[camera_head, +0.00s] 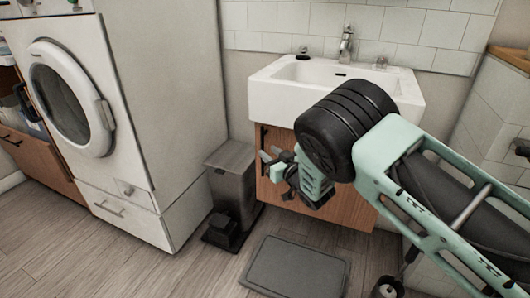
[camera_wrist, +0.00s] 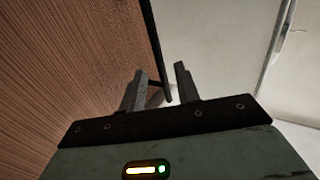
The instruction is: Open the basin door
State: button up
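The basin door (camera_head: 345,205) is a brown wooden panel below the white basin (camera_head: 285,98), and it looks closed. It also fills the left of the wrist view (camera_wrist: 70,70). Its black bar handle (camera_head: 263,137) is at the door's left edge, partly hidden by my gripper. My gripper (camera_head: 268,162) is in front of the door's left side. In the wrist view, my gripper (camera_wrist: 160,80) has its two fingers apart, and the black handle (camera_wrist: 156,50) runs down into the gap between them. I cannot tell whether either finger touches it.
A grey pedal bin (camera_head: 232,180) stands just left of the door. A white washing machine (camera_head: 120,110) is further left. A grey mat (camera_head: 297,268) lies on the floor in front. My arm covers much of the right side.

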aim_at(263, 147)
jog(key=shift+x, duration=1.7)
grip_shut()
